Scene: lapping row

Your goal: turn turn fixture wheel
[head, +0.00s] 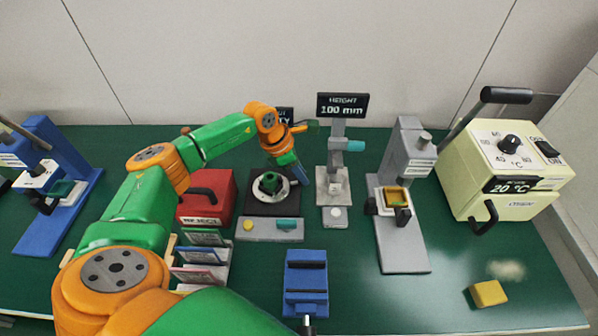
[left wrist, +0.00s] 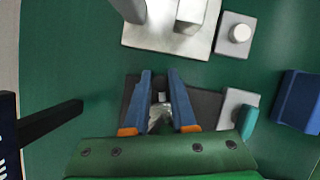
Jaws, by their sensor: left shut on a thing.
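The turn fixture (head: 262,207) stands on the green bench at the centre left, a dark block with a pale round wheel (head: 284,194) and a green hub on top. My left gripper (head: 299,176) reaches down from behind to the right side of the wheel. In the left wrist view its two blue fingers (left wrist: 161,82) close around a small silvery part above the dark block (left wrist: 205,103). How deep the grip goes is hidden by the fingers. My right gripper is in neither view.
A height gauge (head: 333,180) stands close to the right of the fixture, and a red reject box (head: 222,183) close to its left. A grey press (head: 402,240) and a cream oven (head: 510,170) are farther right. A blue block (head: 305,272) lies in front.

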